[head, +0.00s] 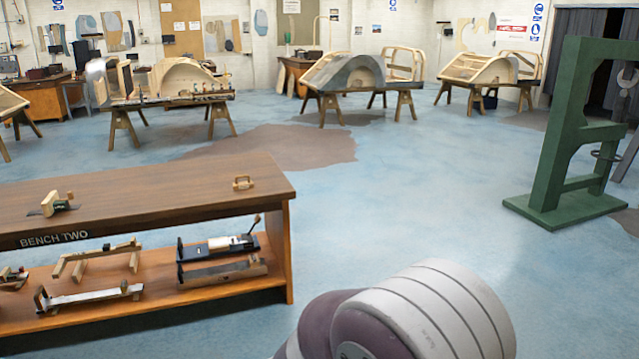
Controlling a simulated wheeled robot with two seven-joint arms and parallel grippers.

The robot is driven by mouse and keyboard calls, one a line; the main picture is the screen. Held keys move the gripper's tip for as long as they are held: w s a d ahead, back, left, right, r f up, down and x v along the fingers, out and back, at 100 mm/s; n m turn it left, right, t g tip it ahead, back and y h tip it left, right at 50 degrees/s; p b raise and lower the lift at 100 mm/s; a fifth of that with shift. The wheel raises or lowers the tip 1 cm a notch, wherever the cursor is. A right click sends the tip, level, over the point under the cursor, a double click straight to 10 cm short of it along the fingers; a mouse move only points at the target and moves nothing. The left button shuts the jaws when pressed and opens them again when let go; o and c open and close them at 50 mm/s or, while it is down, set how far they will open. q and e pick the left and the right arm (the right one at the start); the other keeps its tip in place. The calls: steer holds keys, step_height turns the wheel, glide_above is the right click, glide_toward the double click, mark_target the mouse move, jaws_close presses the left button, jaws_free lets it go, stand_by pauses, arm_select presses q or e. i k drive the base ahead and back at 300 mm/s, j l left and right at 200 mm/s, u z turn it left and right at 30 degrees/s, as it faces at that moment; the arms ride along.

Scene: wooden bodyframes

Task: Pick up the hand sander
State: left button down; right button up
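A small tool with a pale wooden block and a dark flat base (58,204) lies on the left part of the top of the bench marked BENCH TWO (160,197). A small tan object shaped like a handle (243,183) lies near the bench's right end. I cannot tell for sure which of these is the hand sander. Neither of my grippers is in view.
The bench's lower shelf (160,262) holds several wood and metal tools. A green metal frame (573,150) stands on the right. Wooden bodyframes on trestles (345,75) stand at the back. The blue floor (420,190) between is clear. A rounded part of my arm fills the bottom centre.

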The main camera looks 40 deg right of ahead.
mark_target(248, 185)
steer(key=z, duration=0.75)
steer(key=u, duration=3.65)
steer(key=z, duration=3.65)
steer(key=i+l+z, duration=0.15)
steer(key=i+z, duration=0.15)
steer(key=i, duration=0.6)
steer(key=i+j+z, duration=0.1)
steer(key=i+z, duration=0.2)
steer(key=i, duration=0.6)
steer(key=i+l+u, duration=0.15)
steer(key=i, duration=0.35)
steer(key=i+l+u, duration=0.2)
steer(key=i, duration=0.35)
steer(key=i+l+u, duration=0.15)
steer(key=i, duration=0.35)
